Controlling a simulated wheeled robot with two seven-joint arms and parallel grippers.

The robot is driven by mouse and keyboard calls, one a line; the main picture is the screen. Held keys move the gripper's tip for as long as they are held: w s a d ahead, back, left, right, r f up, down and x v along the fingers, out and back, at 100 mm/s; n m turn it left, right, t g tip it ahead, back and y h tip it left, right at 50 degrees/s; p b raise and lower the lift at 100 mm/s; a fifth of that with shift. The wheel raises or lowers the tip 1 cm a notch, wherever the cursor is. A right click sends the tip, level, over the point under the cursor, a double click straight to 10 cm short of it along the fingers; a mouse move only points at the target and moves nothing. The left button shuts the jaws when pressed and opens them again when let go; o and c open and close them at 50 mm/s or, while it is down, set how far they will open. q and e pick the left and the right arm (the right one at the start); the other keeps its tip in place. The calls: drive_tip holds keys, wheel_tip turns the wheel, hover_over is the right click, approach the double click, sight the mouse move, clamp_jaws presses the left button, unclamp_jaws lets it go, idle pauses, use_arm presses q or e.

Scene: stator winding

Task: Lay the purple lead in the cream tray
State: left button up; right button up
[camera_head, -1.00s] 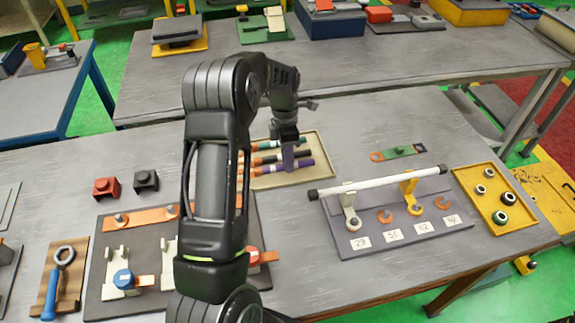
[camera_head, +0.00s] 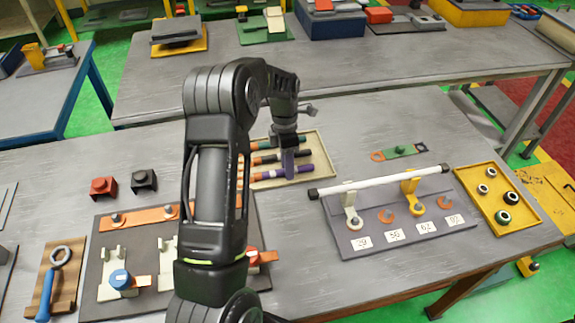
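The cream tray (camera_head: 327,165) lies on the near table, partly hidden behind my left arm. The purple lead (camera_head: 266,174) shows in the front part of the tray. Other leads with green (camera_head: 298,141) and dark and orange (camera_head: 266,160) parts lie behind it. My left gripper (camera_head: 289,178) points straight down over the tray. Its fingertips are at the purple lead and cover part of it. I cannot tell whether the fingers are closed around it or only beside it. My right gripper is not in view.
Right of the tray stands a grey fixture (camera_head: 365,240) with a white bar (camera_head: 380,181) and numbered labels. A yellow tray (camera_head: 520,227) with rings is farther right. Red (camera_head: 103,188) and black (camera_head: 144,181) blocks sit left. A dark board (camera_head: 95,290) with orange strips lies front left.

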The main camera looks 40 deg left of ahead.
use_arm(q)
drive_tip(key=r, duration=0.1)
drive_tip(key=r+p, duration=0.2)
drive_tip(key=shift+w+a+r, duration=0.25)
drive_tip(key=shift+a, duration=0.05)
wheel_tip(320, 180, up, 8)
drive_tip(key=w+a, duration=0.1)
drive_tip(key=shift+a+r, duration=0.15)
drive_tip(key=shift+r, duration=0.1)
idle(0.3)
